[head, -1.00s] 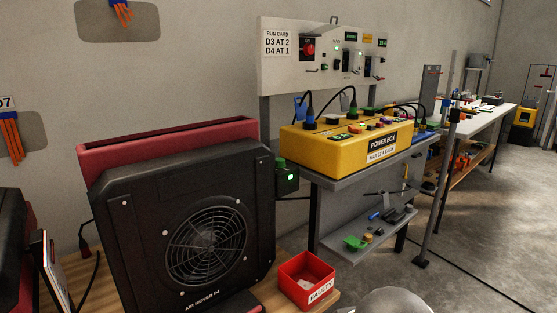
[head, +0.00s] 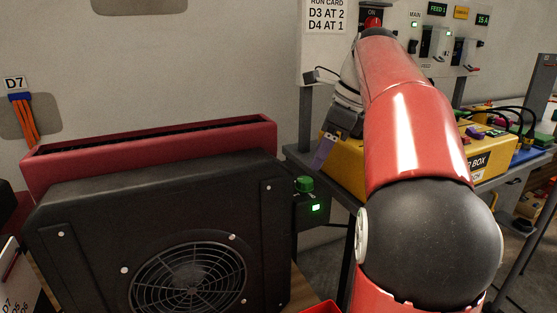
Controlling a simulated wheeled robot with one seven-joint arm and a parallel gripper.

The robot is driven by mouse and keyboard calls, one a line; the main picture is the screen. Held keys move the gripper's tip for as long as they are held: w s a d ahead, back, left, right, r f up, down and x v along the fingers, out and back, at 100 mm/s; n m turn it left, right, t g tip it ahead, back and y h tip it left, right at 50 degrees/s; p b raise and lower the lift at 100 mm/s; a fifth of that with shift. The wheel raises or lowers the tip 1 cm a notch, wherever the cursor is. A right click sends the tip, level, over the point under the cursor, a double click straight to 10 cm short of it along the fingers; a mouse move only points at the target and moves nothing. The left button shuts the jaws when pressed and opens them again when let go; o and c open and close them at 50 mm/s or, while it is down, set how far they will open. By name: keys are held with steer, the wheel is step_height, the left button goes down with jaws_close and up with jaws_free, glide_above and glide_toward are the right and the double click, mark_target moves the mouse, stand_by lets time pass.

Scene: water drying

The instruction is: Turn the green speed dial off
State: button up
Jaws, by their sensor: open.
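The green speed dial (head: 304,184) sits on top of a small dark control box at the right side of the black air mover (head: 150,220). A lit green indicator (head: 316,208) shows on that box just below the dial. My gripper (head: 322,155) is above and to the right of the dial, apart from it, with its purple-tinted finger pointing down. It is open and I see nothing held in it. The second finger cannot be made out clearly. My red arm hides part of the scene to its right.
The yellow power box (head: 345,164) stands on a grey shelf (head: 300,158) behind my gripper, with cables beyond. A wall panel with a run card (head: 326,14) is above. A red bin edge (head: 321,307) shows at the bottom. A red unit (head: 150,147) stands behind the air mover.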

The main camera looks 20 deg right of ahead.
mark_target(305, 179)
steer(key=shift+m, duration=0.3)
steer(key=x, duration=0.7)
steer(key=shift+w+d+f, duration=0.1)
steer(key=shift+w+f, duration=0.05)
steer(key=shift+w, duration=0.3)
steer(key=shift+c, duration=0.2)
steer(key=c, duration=0.9)
